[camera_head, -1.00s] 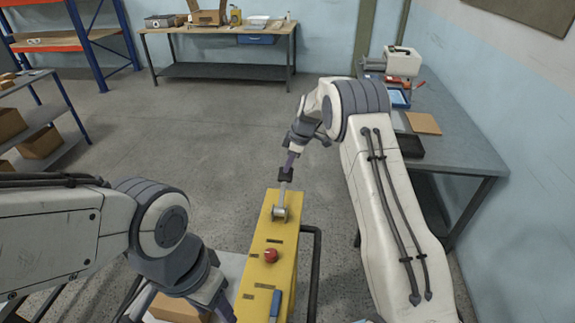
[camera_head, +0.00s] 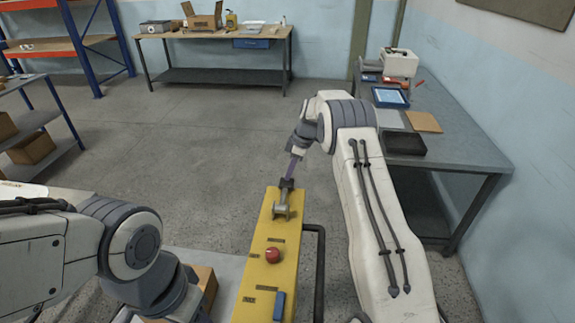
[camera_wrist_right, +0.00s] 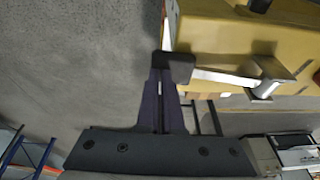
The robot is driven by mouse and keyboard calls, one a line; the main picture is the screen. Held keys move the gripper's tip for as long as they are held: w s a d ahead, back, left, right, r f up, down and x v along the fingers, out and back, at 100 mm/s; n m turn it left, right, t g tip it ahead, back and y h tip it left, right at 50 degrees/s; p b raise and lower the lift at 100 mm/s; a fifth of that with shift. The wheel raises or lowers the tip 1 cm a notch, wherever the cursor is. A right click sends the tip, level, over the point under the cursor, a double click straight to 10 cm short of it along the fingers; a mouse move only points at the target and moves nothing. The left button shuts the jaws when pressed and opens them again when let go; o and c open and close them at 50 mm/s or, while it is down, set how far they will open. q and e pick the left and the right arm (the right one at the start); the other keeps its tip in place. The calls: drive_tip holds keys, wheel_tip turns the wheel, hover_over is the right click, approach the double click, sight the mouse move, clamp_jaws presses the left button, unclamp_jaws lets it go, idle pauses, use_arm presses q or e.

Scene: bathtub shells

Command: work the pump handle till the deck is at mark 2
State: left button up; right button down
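The pump handle (camera_head: 283,200) is a short metal lever with a black grip, on a pivot near the far end of the yellow housing (camera_head: 262,272). My right gripper (camera_head: 289,178) is at the grip. In the right wrist view its dark purple fingers (camera_wrist_right: 163,92) are closed on the black grip (camera_wrist_right: 178,68), with the metal lever running right to the pivot. A grey surface (camera_head: 228,268), perhaps the deck, lies left of the housing beside a cardboard box. Small dark marks on the housing are unreadable. My left arm's wrist is at lower left; its fingertips are hidden or cut off.
A red knob (camera_head: 272,255) and a blue piece (camera_head: 279,305) sit on the housing. A dark tube rail (camera_head: 320,265) runs along its right side. A workbench (camera_head: 455,150) stands right, another table (camera_head: 215,36) at the back, and shelves left. The floor between is clear.

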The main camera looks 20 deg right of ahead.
drive_tip(key=shift+f, duration=0.35)
drive_tip(key=r+p, duration=0.2)
drive_tip(key=r, duration=0.1)
drive_tip(key=r+p, duration=0.1)
drive_tip(key=r, duration=0.1)
drive_tip(key=shift+w+d+r, duration=0.1)
drive_tip(key=shift+w+d, duration=0.15)
drive_tip(key=shift+w, duration=0.1)
drive_tip(key=w+d+r, duration=0.1)
drive_tip(key=d+r, duration=0.3)
drive_tip(key=r, duration=0.4)
drive_tip(key=shift+w+r+b, duration=0.15)
drive_tip(key=shift+w+b, duration=0.2)
drive_tip(key=shift+b, duration=0.1)
idle(2.3)
